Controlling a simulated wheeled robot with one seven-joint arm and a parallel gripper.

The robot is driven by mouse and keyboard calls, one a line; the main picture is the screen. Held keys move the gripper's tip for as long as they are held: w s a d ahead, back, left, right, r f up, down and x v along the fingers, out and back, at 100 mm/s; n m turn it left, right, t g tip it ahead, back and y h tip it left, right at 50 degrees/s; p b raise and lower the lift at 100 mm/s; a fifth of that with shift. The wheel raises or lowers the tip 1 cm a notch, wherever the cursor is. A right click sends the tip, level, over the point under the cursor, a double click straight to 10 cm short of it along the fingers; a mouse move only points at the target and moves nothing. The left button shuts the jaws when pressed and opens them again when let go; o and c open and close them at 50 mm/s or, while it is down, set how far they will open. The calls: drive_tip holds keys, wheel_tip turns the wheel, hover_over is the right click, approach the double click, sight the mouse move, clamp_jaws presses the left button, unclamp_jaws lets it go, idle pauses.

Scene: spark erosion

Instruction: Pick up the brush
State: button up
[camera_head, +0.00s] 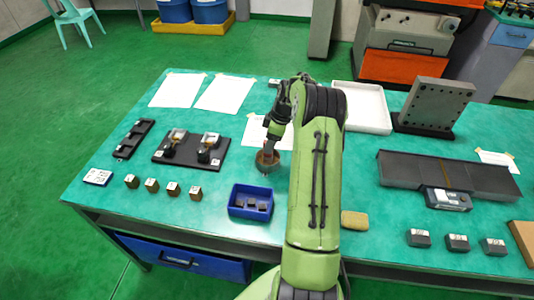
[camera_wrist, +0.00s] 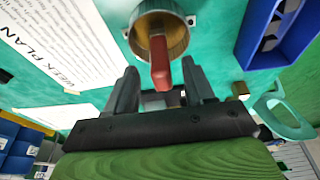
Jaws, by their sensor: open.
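The brush shows as a red handle (camera_wrist: 160,62) standing in a round brass-coloured cup (camera_wrist: 146,20) in the wrist view; its bristles are hidden. In the head view the cup (camera_head: 267,160) stands on the green table, left of my arm. My gripper (camera_wrist: 159,72) is open, with one finger on each side of the red handle in the wrist view. I cannot tell whether either finger touches it. In the head view my gripper (camera_head: 274,130) is just above the cup and partly covered by my arm.
A blue bin (camera_head: 250,202) with dark blocks stands just in front of the cup. A black board (camera_head: 190,150) with two fixtures and several small brass blocks lie to the left. A white tray (camera_head: 363,107) and a perforated plate (camera_head: 437,105) are at the right.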

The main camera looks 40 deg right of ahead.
drive_tip(key=x, duration=0.5)
drive_tip(key=shift+f, duration=0.15)
clamp_jaws()
wheel_tip(320, 180, up, 10)
drive_tip(key=shift+r+p, duration=0.1)
drive_tip(key=shift+p, duration=0.3)
